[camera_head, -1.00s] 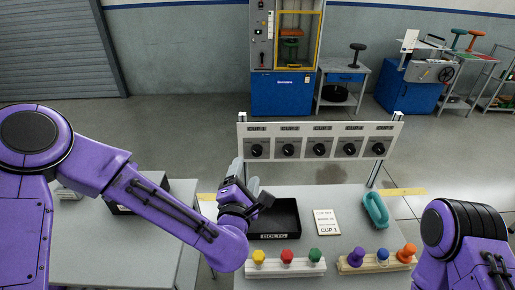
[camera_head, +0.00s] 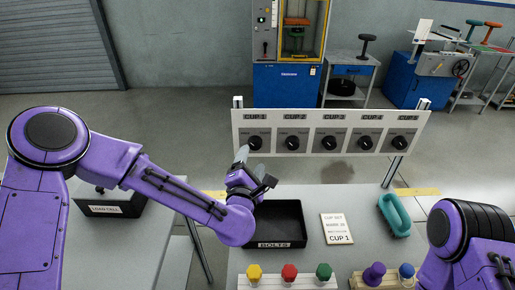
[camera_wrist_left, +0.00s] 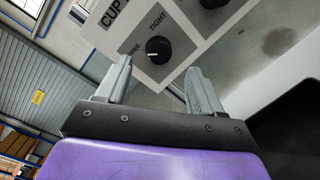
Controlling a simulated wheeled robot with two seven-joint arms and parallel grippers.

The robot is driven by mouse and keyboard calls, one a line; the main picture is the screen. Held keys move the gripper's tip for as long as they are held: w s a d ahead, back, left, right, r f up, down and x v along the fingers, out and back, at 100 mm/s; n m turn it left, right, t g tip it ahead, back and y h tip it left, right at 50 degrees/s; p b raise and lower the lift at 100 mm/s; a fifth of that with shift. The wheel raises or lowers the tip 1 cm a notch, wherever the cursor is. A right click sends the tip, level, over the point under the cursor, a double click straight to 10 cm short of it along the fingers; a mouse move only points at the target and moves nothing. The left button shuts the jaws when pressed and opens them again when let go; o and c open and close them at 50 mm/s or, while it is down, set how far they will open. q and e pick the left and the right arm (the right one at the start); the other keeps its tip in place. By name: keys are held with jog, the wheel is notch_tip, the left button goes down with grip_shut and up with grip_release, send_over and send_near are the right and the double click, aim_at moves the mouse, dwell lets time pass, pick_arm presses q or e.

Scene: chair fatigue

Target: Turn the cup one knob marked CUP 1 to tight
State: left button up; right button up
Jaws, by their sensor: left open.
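The CUP 1 knob (camera_head: 254,143) is a round black knob at the left end of a white panel (camera_head: 330,115). In the left wrist view the same knob (camera_wrist_left: 158,49) shows a small pale mark at its lower left; the word TIGHT is printed up and right of it. My left gripper (camera_head: 250,163) is open and empty, just below and in front of this knob. In the left wrist view the gripper's fingers (camera_wrist_left: 158,70) stand apart, with the knob just beyond the gap between their tips; no contact shows. My right arm is at lower right, its gripper out of frame.
Several similar knobs continue along the panel to the right. Below are a black BOLTS tray (camera_head: 281,243), a CUP 1 card (camera_head: 336,229), a teal loop (camera_head: 395,214) and racks of coloured knobs (camera_head: 290,280). A dark LOAD CELL box (camera_head: 108,203) stands left.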

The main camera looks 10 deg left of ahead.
aim_at(256, 145)
pick_arm(q)
jog(key=w, duration=0.4)
jog(key=w+p, duration=0.1)
jog(key=w, duration=0.1)
jog(key=shift+w+a, duration=0.1)
jog(key=shift+a, duration=0.15)
jog(key=c, duration=1.1)
jog(key=shift+o, duration=0.2)
jog(key=shift+d, duration=0.1)
